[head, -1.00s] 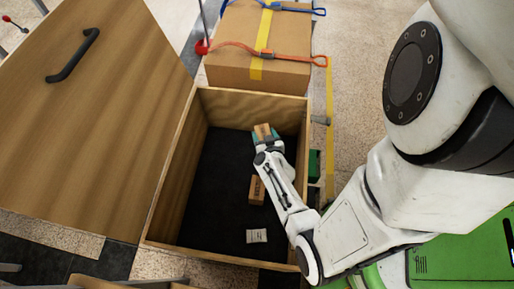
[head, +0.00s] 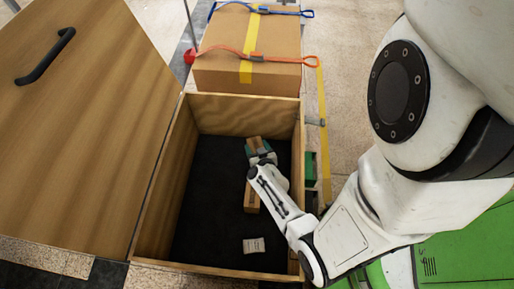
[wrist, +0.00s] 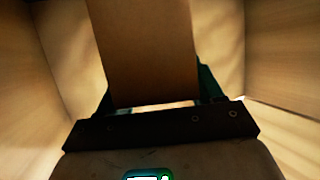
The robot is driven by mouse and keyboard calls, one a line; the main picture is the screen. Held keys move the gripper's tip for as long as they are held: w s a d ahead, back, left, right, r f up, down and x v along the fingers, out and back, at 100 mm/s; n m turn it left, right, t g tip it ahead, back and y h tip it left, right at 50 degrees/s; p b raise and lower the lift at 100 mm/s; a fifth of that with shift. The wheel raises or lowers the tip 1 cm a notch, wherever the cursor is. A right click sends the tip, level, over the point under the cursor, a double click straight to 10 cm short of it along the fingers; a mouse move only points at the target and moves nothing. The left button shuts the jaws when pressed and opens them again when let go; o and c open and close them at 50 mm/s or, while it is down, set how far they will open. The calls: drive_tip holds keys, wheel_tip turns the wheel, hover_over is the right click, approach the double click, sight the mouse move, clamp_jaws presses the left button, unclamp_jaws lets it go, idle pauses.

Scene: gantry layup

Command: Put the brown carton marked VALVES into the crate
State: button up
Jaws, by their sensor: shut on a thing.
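The crate (head: 147,222) is an open wooden box with a dark floor, its lid swung to the left. My gripper (head: 258,153) is inside the crate's walls, toward the back right. It is shut on a brown carton (head: 254,143), with a green finger at its side. In the wrist view the carton (wrist: 145,50) stands between the two dark green fingers, with pale crate walls around it. No marking can be read on the held carton, and its gap to the floor cannot be judged.
Another brown carton (head: 251,199) lies on the crate floor, partly behind my wrist. The left part of the floor is clear. A large strapped box (head: 220,75) stands behind the crate.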

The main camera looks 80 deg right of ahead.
drive_tip(key=shift+f, duration=0.45)
drive_tip(key=o, duration=1.2)
drive_tip(key=shift+o, duration=0.2)
drive_tip(key=shift+r, duration=0.1)
drive_tip(key=shift+r, duration=0.3)
drive_tip(key=r+p+v, duration=0.1)
drive_tip(key=p+v, duration=0.1)
drive_tip(key=v, duration=0.5)
drive_tip(key=w+a+r+n+t+y, duration=0.3)
drive_tip(key=w+a+r+n+y, duration=0.3)
drive_tip(key=w+a+n+y, duration=0.45)
drive_tip(key=s+a+r+n+g+y, duration=0.1)
drive_tip(key=s+a+r+g, duration=0.7)
drive_tip(key=r, duration=0.3)
drive_tip(key=shift+a+r+n, duration=0.3)
drive_tip(key=shift+a+n, duration=0.05)
